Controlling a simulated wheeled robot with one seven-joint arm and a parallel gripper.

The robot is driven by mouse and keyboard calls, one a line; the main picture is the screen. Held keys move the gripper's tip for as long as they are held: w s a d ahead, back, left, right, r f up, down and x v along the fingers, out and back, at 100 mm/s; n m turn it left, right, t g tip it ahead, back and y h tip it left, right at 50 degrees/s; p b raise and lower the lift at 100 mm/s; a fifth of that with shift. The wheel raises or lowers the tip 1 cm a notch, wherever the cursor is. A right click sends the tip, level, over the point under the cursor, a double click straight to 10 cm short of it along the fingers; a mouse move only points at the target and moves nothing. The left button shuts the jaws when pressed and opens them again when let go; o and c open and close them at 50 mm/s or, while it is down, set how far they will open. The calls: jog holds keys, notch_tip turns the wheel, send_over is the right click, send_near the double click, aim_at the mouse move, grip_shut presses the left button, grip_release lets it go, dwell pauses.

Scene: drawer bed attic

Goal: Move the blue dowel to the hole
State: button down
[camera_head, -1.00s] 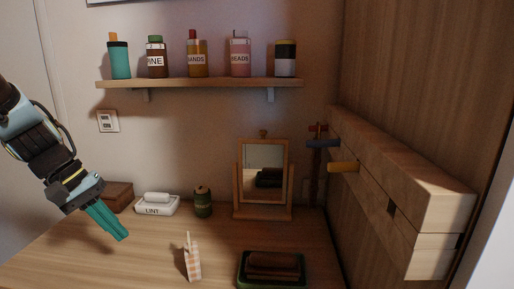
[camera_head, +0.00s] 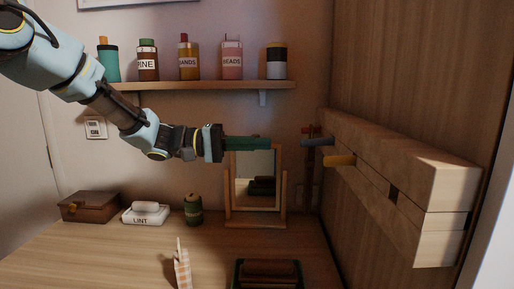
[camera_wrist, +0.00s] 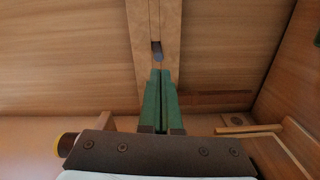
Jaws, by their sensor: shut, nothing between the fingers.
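The blue dowel (camera_head: 318,142) sticks out leftward from the far part of a pale wooden beam (camera_head: 400,165) on the right wall. My gripper (camera_head: 269,143) has teal-green fingers, shut and empty. It is level with the blue dowel, pointing right at it, with a gap between them in the head view. In the wrist view my fingertips (camera_wrist: 160,73) point at the blue-grey dowel end (camera_wrist: 157,54), just ahead on the beam. It is seen end-on.
A yellow dowel (camera_head: 340,160) sticks out of the beam between the blue dowel and the hole. A framed mirror (camera_head: 255,180) stands behind and below my gripper. A shelf (camera_head: 200,86) with several bottles is above. The desk holds small items.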

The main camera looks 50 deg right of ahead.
jog(key=x, duration=0.6)
jog(key=shift+p, duration=0.45)
jog(key=shift+b+x, duration=0.9)
jog(key=shift+x, duration=0.45)
jog(key=b+v, duration=0.4)
jog(key=v, duration=0.9)
jog(key=shift+w+a, duration=0.25)
jog(key=shift+w, duration=0.05)
